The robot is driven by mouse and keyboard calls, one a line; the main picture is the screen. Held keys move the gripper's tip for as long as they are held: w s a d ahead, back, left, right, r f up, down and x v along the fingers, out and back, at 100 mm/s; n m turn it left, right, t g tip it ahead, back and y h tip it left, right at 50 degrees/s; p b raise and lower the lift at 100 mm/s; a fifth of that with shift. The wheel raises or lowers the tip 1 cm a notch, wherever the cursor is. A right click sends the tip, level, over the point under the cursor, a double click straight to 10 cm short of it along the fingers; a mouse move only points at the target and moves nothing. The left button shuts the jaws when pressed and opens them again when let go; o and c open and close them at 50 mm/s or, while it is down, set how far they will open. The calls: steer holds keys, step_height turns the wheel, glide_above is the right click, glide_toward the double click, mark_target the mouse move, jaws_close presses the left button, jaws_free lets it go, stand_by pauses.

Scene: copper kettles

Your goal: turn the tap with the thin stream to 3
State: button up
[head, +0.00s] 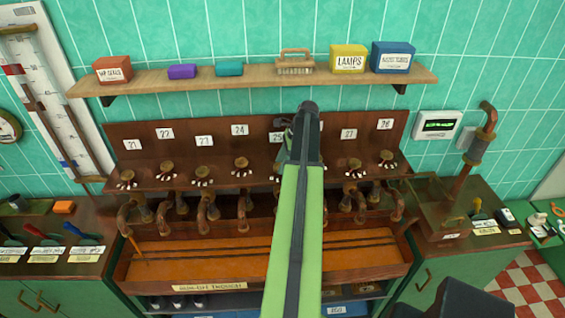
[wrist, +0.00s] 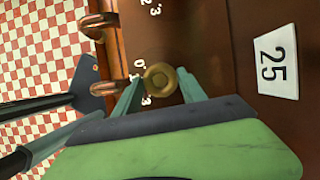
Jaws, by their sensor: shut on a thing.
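In the wrist view my gripper (wrist: 160,92) has its two fingers on either side of a round brass tap knob (wrist: 159,77) and is shut on it. The knob sits beside the white label 25 (wrist: 278,62). Small white dial numbers, among them 0, 1 and 3, lie around the knob, partly covered by the fingers. I cannot make out where the knob points. In the head view my green arm hides this knob and most of the gripper. The label 25 (head: 277,137) shows in part. No thin stream can be made out in either view.
Other brass knobs, such as those at 24 (head: 240,162) and 27 (head: 354,163), stand close on both sides. Copper spouts hang over the orange trough (head: 205,262) below. A wooden shelf (head: 225,82) with boxes and a brush runs above.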

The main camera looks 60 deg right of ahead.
steer(key=shift+d+n, duration=0.1)
steer(key=shift+n, duration=0.6)
steer(key=o, duration=1.4)
steer(key=shift+w, duration=0.1)
steer(key=shift+c, duration=0.2)
steer(key=p+v, duration=0.5)
steer(key=shift+w+r, duration=0.15)
steer(key=shift+r, duration=0.15)
steer(key=s+d, duration=0.2)
steer(key=d, duration=0.1)
steer(key=s+d, duration=0.6)
steer(key=shift+s+f, duration=0.25)
steer(key=shift+f, duration=0.05)
